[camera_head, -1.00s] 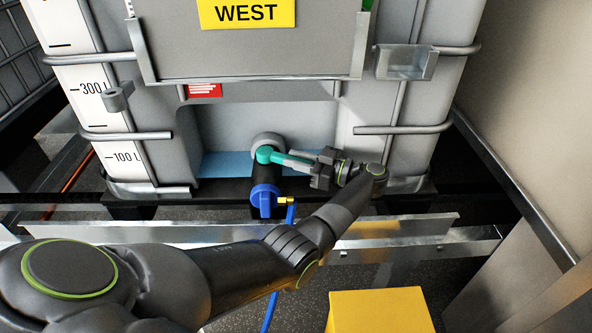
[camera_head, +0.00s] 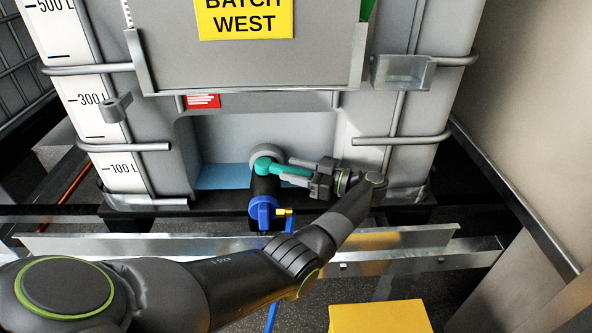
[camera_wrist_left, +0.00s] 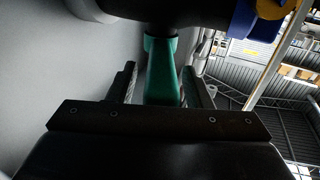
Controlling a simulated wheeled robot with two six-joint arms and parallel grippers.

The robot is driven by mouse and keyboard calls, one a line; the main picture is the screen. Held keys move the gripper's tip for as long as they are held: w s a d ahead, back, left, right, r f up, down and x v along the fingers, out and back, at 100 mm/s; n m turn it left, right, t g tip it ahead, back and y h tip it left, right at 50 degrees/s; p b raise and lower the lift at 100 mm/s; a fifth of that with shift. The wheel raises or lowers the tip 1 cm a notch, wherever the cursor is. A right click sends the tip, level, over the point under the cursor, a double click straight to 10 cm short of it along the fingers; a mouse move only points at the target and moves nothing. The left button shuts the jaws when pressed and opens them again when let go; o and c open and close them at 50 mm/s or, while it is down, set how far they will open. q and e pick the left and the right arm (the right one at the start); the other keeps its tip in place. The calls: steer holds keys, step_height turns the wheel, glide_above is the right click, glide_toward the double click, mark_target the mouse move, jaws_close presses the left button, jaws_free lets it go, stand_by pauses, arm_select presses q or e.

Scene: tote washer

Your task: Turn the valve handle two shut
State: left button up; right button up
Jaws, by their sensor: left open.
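A teal valve handle (camera_head: 285,168) sticks out to the right, roughly level, from the top of the dark outlet valve (camera_head: 266,187) at the foot of the white tank. My left gripper (camera_head: 298,171) is open, with one finger above the handle and one below it in the head view. In the left wrist view the teal handle (camera_wrist_left: 161,70) lies between the two spread fingers, with gaps beside it. I cannot tell whether either finger touches it. No number shows on the handle. My right gripper is in neither view.
A blue cap (camera_head: 262,208) with a brass fitting and blue hose sits below the valve. The grey panel (camera_head: 250,60) with a yellow sign hangs above. A metal rail (camera_head: 180,243) runs in front of the tank. A yellow block (camera_head: 378,318) stands at the lower right.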

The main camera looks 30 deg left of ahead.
mark_target(296, 170)
arm_select(q)
step_height(296, 170, up, 9)
steer(key=shift+f+p, duration=0.1)
steer(key=shift+p, duration=0.55)
steer(key=shift+r, duration=0.6)
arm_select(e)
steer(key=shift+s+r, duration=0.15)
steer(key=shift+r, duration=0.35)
